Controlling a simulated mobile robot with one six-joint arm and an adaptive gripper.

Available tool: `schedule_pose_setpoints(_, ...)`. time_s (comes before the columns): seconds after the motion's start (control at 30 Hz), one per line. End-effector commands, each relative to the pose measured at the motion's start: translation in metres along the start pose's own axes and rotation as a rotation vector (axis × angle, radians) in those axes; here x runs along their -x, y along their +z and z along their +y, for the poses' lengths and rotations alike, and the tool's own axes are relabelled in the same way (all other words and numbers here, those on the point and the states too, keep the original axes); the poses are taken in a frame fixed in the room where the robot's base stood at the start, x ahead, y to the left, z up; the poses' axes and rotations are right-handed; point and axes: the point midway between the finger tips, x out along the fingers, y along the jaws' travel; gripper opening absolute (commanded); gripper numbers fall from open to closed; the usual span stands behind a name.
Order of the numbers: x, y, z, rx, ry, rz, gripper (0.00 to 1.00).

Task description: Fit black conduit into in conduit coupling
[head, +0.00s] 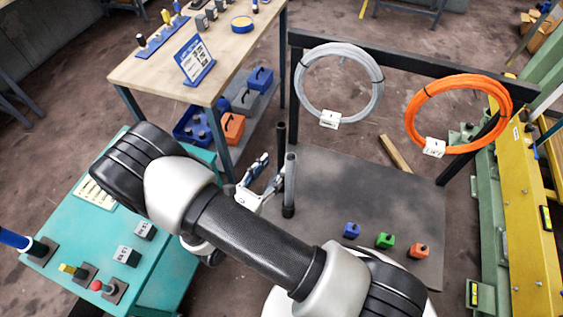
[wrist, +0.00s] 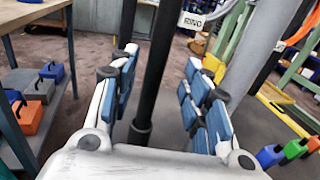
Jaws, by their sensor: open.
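The black conduit (head: 281,142) stands upright near the left edge of the dark floor plate. In the wrist view the black conduit (wrist: 157,65) runs between my gripper's fingers, leaning a little in the picture. A wider black collar (wrist: 140,133) sits around its lower end; I cannot tell whether this is the coupling. A grey tube (head: 290,180) stands beside it in a black socket (head: 288,211). My gripper (head: 266,175) is open, its blue-padded fingers (wrist: 165,95) spread on both sides of the conduit with visible gaps. My arm hides part of the plate.
Blue, green and orange blocks (head: 385,241) stand on the dark plate (head: 345,190). Grey and orange cable coils (head: 340,85) hang on the black rail behind. A wooden workbench (head: 180,75) is at the back left, and a teal table (head: 75,235) with buttons is at the left.

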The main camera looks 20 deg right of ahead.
Motion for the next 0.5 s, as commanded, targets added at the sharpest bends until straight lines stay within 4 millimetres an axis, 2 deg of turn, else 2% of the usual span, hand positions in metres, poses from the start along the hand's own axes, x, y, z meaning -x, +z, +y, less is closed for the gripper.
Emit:
schedule_pose_setpoints(0.17,-0.011,0.001,0.0,-0.001,-0.002,0.0,0.43)
schedule_pose_setpoints(0.4,-0.047,0.005,0.003,-0.001,-0.004,0.0,0.43)
schedule_pose_setpoints(0.5,-0.055,0.006,0.003,0.0,-0.002,0.0,0.43)
